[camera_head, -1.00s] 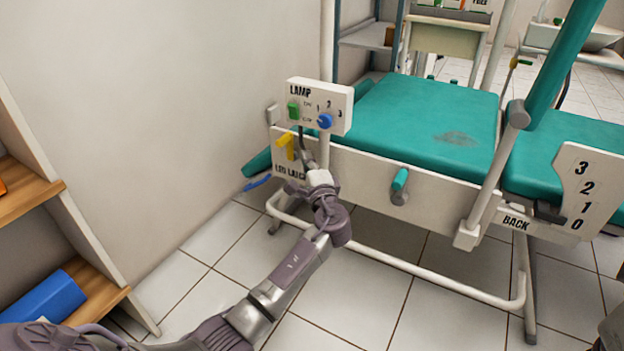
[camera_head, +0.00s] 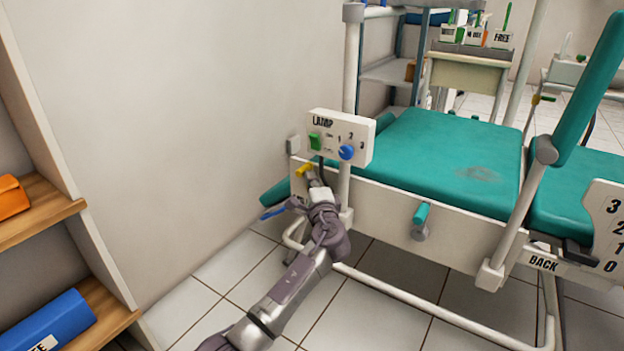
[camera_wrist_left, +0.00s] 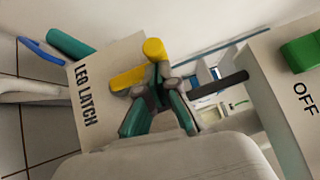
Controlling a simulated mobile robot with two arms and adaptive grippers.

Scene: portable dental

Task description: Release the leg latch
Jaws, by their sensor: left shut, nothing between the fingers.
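The yellow leg latch handle (camera_head: 305,169) is at the left end of the dental chair's frame, below the lamp panel. In the left wrist view the yellow handle (camera_wrist_left: 128,78) has a bar and a rounded knob, and sits against the white plate lettered LEG LATCH (camera_wrist_left: 98,78). My left gripper (camera_head: 314,177) is at the handle, with its fingers partly in front of it. In the wrist view my left gripper (camera_wrist_left: 156,78) is shut and empty, its tips overlapping the handle. I cannot tell whether they touch it. My right gripper is not in view.
The white lamp panel (camera_head: 340,137) with a green switch (camera_head: 315,141) and blue knob (camera_head: 346,152) is just above my gripper. A white post (camera_head: 352,70) stands close on the right. The teal crank handle (camera_head: 421,214) is farther right. Wooden shelves (camera_head: 40,208) are at left.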

